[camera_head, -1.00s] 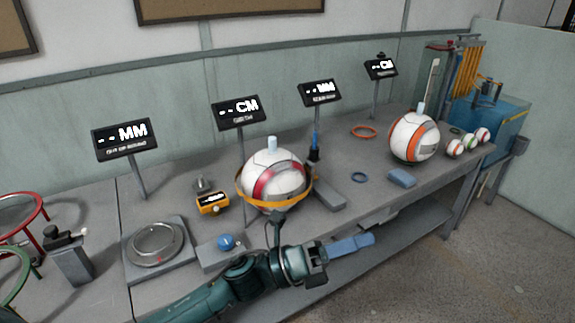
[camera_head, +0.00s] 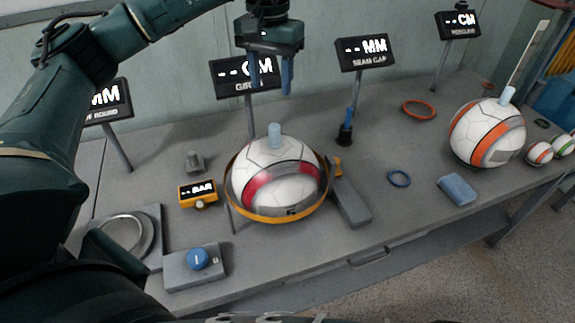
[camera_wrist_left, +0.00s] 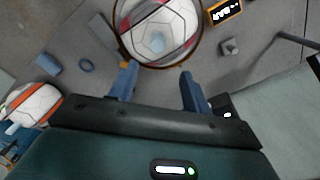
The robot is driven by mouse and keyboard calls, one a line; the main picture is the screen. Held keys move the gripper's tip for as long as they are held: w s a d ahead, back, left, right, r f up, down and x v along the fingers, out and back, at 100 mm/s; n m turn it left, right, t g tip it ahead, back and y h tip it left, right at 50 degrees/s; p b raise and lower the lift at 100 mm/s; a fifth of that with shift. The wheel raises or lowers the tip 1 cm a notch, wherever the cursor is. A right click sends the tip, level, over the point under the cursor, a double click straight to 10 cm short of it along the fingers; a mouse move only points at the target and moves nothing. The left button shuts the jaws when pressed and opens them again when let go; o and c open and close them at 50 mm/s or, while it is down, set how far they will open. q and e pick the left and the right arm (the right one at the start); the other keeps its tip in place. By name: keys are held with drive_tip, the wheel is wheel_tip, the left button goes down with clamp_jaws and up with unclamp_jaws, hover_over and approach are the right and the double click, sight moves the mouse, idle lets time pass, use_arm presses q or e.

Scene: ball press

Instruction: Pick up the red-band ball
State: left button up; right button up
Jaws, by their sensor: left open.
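The red-band ball (camera_head: 262,178) is white with a red band and a light-blue peg on top. It sits in an orange ring (camera_head: 285,218) on the grey table. It also shows at the top of the left wrist view (camera_wrist_left: 140,30). My left gripper (camera_head: 270,85) is open and empty, above and behind the ball in the head view, fingers pointing down. In the left wrist view its two blue fingers (camera_wrist_left: 155,82) are apart, with the peg beyond them. My right gripper is not in view.
An orange-band ball (camera_head: 487,132) stands at the right, with small balls (camera_head: 540,153) beside it. A grey block (camera_head: 352,200), a blue ring (camera_head: 399,178) and a blue button box (camera_head: 195,268) lie near the red-band ball. Display posts (camera_head: 365,50) line the back.

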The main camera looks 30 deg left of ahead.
sight(274, 126)
use_arm(q)
drive_tip(key=f, duration=0.6)
drive_tip(key=shift+s+f+p, duration=0.25)
drive_tip(key=shift+f+p, duration=0.1)
drive_tip(key=shift+f, duration=0.05)
drive_tip(key=shift+w+d+f+p, duration=0.15)
drive_tip(key=shift+f+p, duration=0.2)
drive_tip(key=shift+f, duration=1.15)
drive_tip(key=shift+d+f+p, duration=0.1)
drive_tip(key=shift+f+p, duration=0.2)
drive_tip(key=shift+f, duration=1.2)
drive_tip(key=shift+c, duration=0.3)
clamp_jaws()
drive_tip(key=shift+r, duration=0.1)
